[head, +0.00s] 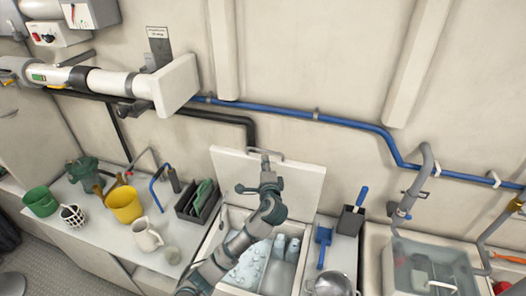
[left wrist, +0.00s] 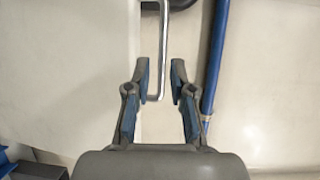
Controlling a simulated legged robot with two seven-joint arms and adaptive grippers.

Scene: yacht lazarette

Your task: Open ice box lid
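The ice box lid (head: 302,184) is a white panel. It stands raised at the back of the ice box (head: 229,213), near the wall. A metal bar handle (head: 272,153) is at its top edge, and the handle also shows in the left wrist view (left wrist: 156,85). My left gripper (head: 265,162) is in front of the upper lid, close to the handle. In the left wrist view its fingers (left wrist: 158,62) are apart, with the end of the handle between them. I cannot tell whether they touch it. My right gripper is not in view.
The open box holds ice and bottles (head: 279,246). A blue pipe (head: 345,124) runs along the wall behind the lid. Left on the counter are a yellow pot (head: 124,204), a white jug (head: 146,236) and a dark caddy (head: 199,202). A water-filled sink (head: 430,265) is at right.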

